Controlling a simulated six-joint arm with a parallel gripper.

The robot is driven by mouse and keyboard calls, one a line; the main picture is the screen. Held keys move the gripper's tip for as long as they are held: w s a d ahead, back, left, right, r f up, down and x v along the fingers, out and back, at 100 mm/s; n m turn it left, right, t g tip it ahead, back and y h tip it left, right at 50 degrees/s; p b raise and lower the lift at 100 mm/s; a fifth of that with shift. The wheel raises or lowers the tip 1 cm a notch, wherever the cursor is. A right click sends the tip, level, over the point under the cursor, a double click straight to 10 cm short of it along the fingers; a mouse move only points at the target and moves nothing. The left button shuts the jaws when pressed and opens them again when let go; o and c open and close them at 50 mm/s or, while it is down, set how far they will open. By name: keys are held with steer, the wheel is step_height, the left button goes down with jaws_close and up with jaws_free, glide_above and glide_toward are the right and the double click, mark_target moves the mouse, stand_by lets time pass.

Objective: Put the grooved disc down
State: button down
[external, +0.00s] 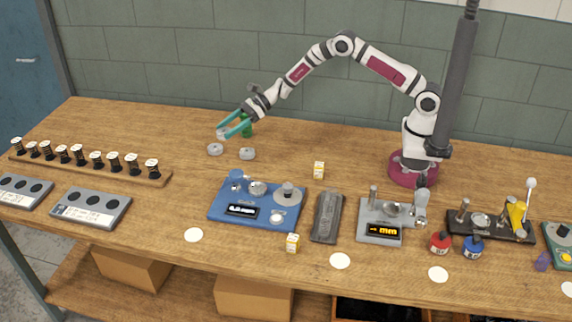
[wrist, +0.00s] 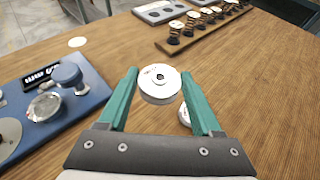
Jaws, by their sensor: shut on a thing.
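A silvery grooved disc (wrist: 160,85) with a hole in its centre sits between the teal fingers of my gripper (wrist: 159,76) in the wrist view. The fingers are shut on it. In the external view my gripper (external: 229,127) is at the left end of the arm. It holds the disc (external: 222,133) above the back left of the wooden table. Two similar grey discs (external: 215,149) (external: 247,154) rest on the table near it. In the wrist view a disc (wrist: 184,114) on the table is partly hidden by the right finger.
A blue device (external: 258,204) with knobs is in front. A wooden rack (external: 100,171) of several springs lies to the left, with grey trays (external: 90,208) before it. Bare table (external: 185,135) surrounds the discs.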

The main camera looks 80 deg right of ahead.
steer(key=s+d, duration=0.1)
steer(key=d, duration=0.1)
steer(key=s+d, duration=0.2)
steer(key=s+d+f, duration=0.1)
steer(key=d, duration=0.1)
steer(key=shift+s+d, duration=0.15)
steer(key=shift+s, duration=0.2)
steer(key=s+d+r, duration=0.1)
steer(key=s+d, duration=0.3)
steer(key=s, duration=0.7)
steer(key=s+d+r, duration=0.1)
steer(key=s+d, duration=0.4)
steer(key=s, duration=0.6)
glide_above(296, 160)
steer(key=f, duration=0.7)
steer(key=shift+s+d, duration=0.2)
steer(key=shift+s, duration=0.1)
steer(key=shift+w+a+f, duration=0.15)
steer(key=shift+f, duration=0.95)
steer(key=shift+w+a+f, duration=0.1)
steer(key=shift+f, duration=0.95)
steer(key=shift+f, duration=0.1)
steer(key=shift+c, duration=0.3)
jaws_free()
